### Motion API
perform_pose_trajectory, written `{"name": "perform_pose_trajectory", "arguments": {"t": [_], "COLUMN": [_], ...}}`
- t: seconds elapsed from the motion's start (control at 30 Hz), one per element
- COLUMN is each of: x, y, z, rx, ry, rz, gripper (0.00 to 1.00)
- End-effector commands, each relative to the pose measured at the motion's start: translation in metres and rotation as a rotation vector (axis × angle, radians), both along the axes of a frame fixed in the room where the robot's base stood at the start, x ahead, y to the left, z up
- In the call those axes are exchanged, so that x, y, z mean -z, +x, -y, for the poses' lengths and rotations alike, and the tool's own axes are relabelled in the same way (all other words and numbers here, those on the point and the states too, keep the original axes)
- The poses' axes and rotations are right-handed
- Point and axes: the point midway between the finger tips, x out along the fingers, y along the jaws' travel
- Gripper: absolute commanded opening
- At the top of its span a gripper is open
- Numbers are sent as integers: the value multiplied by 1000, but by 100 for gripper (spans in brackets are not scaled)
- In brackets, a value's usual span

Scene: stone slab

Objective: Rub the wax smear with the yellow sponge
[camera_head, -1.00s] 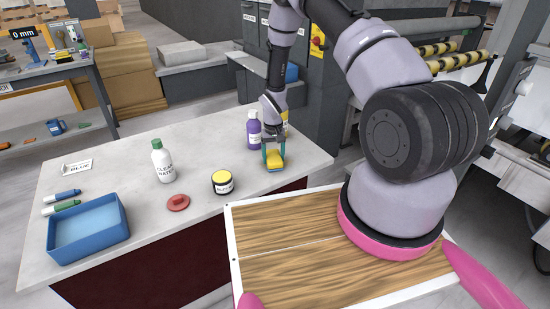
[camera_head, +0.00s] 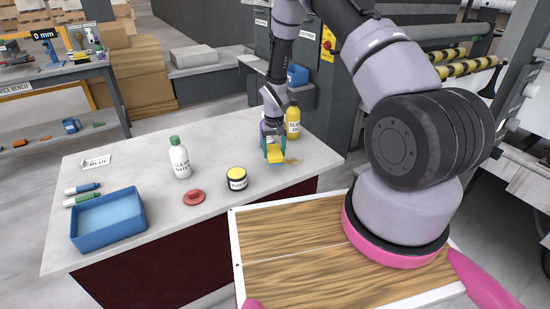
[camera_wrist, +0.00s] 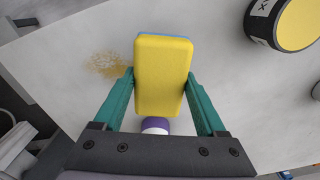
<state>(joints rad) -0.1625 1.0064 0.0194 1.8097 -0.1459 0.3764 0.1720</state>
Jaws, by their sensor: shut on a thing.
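My gripper (camera_head: 274,150) is shut on the yellow sponge (camera_head: 275,156), low over the stone slab (camera_head: 135,190) near its right end. In the wrist view, the teal fingers of my gripper (camera_wrist: 160,76) pinch the sponge (camera_wrist: 160,60) on both sides, with a thin blue layer at its far edge. The wax smear (camera_head: 293,161) is a speckled tan-yellow patch just right of the sponge in the head view. It shows left of the sponge in the wrist view (camera_wrist: 104,65). I cannot tell whether the sponge touches the slab.
A purple bottle (camera_head: 263,130) stands partly hidden behind my gripper, beside a yellow bottle (camera_head: 293,122). A yellow-topped jar (camera_head: 237,179), red disc (camera_head: 194,197), white bottle (camera_head: 180,160) and blue tray (camera_head: 108,220) stand further left. The slab between them is clear.

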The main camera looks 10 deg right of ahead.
Motion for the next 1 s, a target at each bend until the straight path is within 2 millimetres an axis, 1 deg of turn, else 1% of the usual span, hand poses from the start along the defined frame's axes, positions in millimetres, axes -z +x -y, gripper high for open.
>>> {"name": "perform_pose_trajectory", "arguments": {"t": [0.1, 0.3, 0.4, 0.53, 1.0], "x": [-12, -30, -35, -38, -37], "y": [2, 5, 6, 6, 7], "z": [-1, -1, -2, -2, -1], "rx": [1, 1, 2, 2, 3], "ry": [0, 0, 0, 0, 0], "rz": [1, 2, 0, -1, 0], "gripper": [22, 22, 22, 22, 22]}}
